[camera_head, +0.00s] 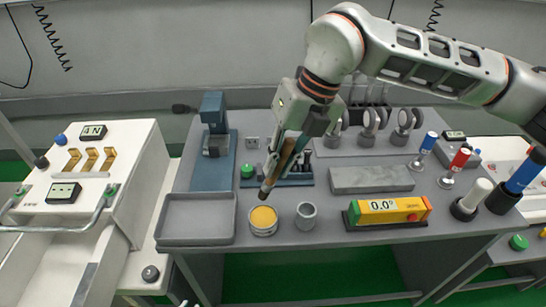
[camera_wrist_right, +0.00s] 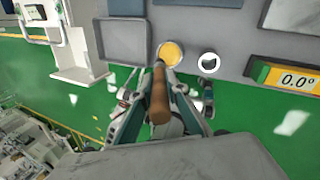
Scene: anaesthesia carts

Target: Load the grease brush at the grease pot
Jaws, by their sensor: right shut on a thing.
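The grease pot (camera_head: 263,229) is a small round metal tin with yellow-orange grease on top, near the bench's front edge. It also shows in the wrist view (camera_wrist_right: 171,54). My right gripper (camera_head: 287,150) is shut on the grease brush (camera_head: 277,169), which has a brown wooden handle. The brush is tilted, its dark lower end just above and behind the pot in the head view, seemingly apart from the grease. In the wrist view the brush (camera_wrist_right: 160,97) lies between the fingers of my right gripper (camera_wrist_right: 160,88) and points towards the pot. My left gripper is not in view.
An empty grey metal cup (camera_head: 306,216) stands right of the pot. A grey tray (camera_head: 196,240) lies to the left. A yellow level with a 0.0° display (camera_head: 388,211) and a grey block (camera_head: 371,180) are to the right. A blue press (camera_head: 213,150) stands behind.

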